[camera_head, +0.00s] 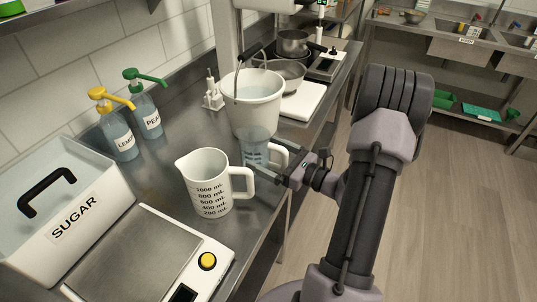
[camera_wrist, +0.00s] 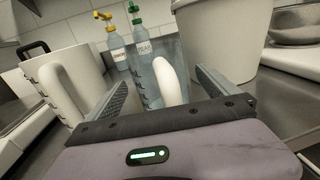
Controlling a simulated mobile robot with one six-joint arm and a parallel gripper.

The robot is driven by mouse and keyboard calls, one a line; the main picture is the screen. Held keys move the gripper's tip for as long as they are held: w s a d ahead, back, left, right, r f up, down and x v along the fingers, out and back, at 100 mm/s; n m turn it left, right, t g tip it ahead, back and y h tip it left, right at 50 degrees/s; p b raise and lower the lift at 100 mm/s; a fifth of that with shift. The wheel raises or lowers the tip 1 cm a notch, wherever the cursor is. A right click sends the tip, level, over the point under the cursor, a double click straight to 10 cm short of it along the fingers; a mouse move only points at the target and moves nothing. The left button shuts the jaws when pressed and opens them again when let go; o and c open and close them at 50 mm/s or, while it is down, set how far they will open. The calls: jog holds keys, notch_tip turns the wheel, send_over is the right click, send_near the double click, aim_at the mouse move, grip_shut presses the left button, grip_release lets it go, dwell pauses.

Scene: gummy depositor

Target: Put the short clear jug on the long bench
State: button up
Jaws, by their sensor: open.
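The short clear jug (camera_head: 255,146) stands upright on the steel bench (camera_head: 166,184), just right of a white measuring jug and in front of a white bucket. It is see-through, with dark scale marks and a white handle. My gripper (camera_head: 287,165) is open at the jug's handle side. In the wrist view the clear jug (camera_wrist: 150,82) stands between the open fingers of my gripper (camera_wrist: 166,90), its white handle (camera_wrist: 170,80) facing the camera. I cannot tell whether the fingers touch it.
The white measuring jug (camera_head: 207,184) stands close left, the bucket (camera_head: 252,100) close behind. Lemon (camera_head: 117,136) and pear (camera_head: 146,112) pump bottles, a sugar bin (camera_head: 84,220) and a scale (camera_head: 140,262) share the bench. Pots (camera_head: 292,44) stand farther back. Another bench (camera_head: 460,32) is across the floor.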

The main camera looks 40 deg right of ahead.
jog(key=shift+r, duration=0.3)
jog(key=p+v, duration=0.3)
jog(key=v, duration=0.9)
jog(key=shift+f, duration=0.2)
